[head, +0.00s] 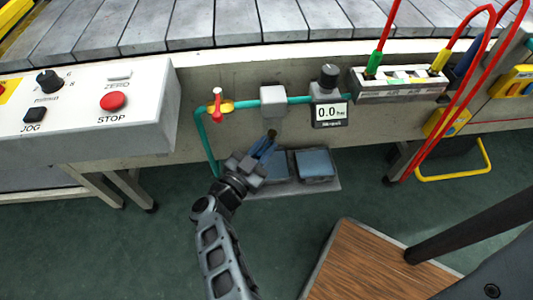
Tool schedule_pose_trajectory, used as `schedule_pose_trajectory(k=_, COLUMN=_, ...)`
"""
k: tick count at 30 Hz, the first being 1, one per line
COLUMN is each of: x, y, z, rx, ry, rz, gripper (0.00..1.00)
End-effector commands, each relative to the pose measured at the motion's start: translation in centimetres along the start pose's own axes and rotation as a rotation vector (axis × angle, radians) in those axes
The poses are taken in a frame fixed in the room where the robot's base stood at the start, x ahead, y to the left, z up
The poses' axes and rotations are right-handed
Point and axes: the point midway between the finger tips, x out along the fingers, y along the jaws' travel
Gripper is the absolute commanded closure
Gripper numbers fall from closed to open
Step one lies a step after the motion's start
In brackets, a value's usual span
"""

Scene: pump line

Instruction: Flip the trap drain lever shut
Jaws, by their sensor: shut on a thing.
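The trap is a pale grey box (272,101) on the teal pipe along the machine's front panel. Just below it, a small dark piece with a brownish end (271,134), which looks like the trap drain lever, shows at my gripper's tips. My gripper (267,146) reaches up from below and is closed on this piece. The fingers hide most of it, so its exact angle cannot be told. A red-handled valve (217,105) with a yellow body sits on the pipe to the left, its handle pointing down, apart from my gripper.
A gauge (330,112) reading 0.0 is right of the trap. A control box with a red STOP button (113,101) juts out at left. Blue-grey pads (314,164) lie on a floor tray behind my gripper. A wooden top (370,265) is at lower right.

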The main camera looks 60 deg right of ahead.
Motion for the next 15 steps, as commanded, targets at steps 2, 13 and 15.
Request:
schedule_pose_trajectory(k=2, x=-0.05, y=-0.05, z=0.42, rx=0.001, ry=0.003, rz=0.033, gripper=1.0)
schedule_pose_trajectory(k=13, x=-0.08, y=-0.32, z=0.21, rx=0.0, ry=0.015, rz=0.092, gripper=1.0)
schedule_pose_trajectory(k=15, x=-0.09, y=-0.34, z=0.19, rx=0.0, ry=0.015, rz=0.093, gripper=1.0)
